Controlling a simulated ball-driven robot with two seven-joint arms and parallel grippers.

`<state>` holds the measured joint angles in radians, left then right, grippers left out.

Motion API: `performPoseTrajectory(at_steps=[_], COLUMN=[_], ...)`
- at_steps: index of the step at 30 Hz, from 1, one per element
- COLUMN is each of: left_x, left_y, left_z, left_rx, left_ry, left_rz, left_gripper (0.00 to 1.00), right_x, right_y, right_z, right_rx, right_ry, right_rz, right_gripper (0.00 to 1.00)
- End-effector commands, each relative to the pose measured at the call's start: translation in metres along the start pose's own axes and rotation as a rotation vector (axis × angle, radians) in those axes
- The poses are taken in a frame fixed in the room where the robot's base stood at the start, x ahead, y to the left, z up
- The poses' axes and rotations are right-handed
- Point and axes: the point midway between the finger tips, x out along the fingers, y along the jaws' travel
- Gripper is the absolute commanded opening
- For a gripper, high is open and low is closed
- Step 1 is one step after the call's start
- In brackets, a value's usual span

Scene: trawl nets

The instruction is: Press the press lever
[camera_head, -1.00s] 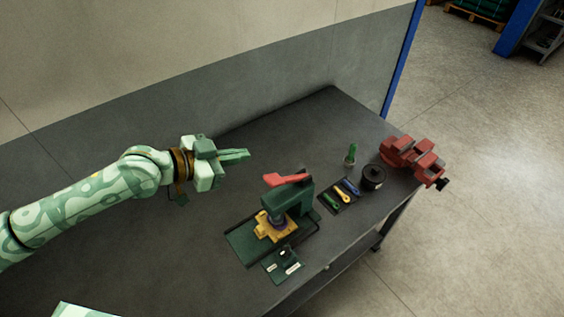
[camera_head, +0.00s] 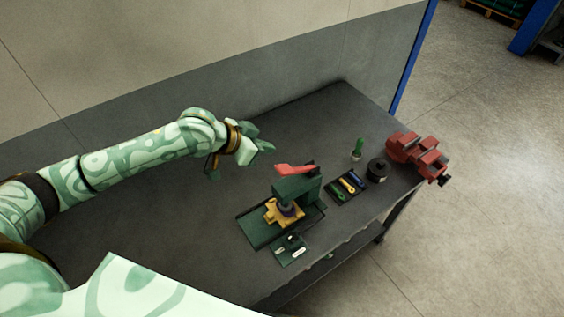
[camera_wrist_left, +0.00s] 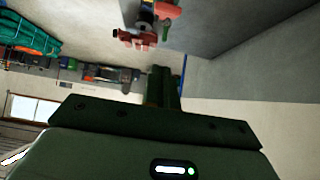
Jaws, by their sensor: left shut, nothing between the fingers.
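The press (camera_head: 300,188) is dark green and stands on a green base plate on the dark table. Its red press lever (camera_head: 295,169) lies along the top and points left. A yellow fixture (camera_head: 284,212) sits under the press head. My left gripper (camera_head: 266,148) is shut and empty, in the air up and left of the lever, apart from it. In the left wrist view its closed fingers (camera_wrist_left: 162,88) point away from the camera, and a red lever-like part (camera_wrist_left: 178,9) shows at the top edge. My right gripper is not in view.
A small tray (camera_head: 347,187) with coloured tools lies right of the press. A black round container (camera_head: 377,170), a green-handled tool (camera_head: 358,148) and a red vise (camera_head: 417,156) stand further right. A small green plate (camera_head: 290,250) lies in front. The table's left part is clear.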

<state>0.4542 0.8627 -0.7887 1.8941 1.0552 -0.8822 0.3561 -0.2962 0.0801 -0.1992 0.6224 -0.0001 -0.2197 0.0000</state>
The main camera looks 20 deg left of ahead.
Motion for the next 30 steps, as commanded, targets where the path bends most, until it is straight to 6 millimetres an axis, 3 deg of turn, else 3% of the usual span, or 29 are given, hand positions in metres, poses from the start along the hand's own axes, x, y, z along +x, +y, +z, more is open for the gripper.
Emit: performPoseTrajectory(at_steps=[14, 21, 30], left_x=[0.093, 0.101, 0.103], left_y=[0.001, 0.000, 0.000], left_z=[-0.001, 0.031, 0.039], left_rx=[0.000, 0.001, 0.002], left_ry=[0.000, -0.001, 0.001], left_rz=[0.001, 0.001, 0.000], left_gripper=[0.00, 0.00, 0.00], right_x=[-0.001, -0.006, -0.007], right_y=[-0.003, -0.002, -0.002], right_z=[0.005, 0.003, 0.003], right_rx=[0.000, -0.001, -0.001], right_ry=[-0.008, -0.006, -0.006], right_rz=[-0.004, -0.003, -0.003], right_gripper=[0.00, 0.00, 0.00])
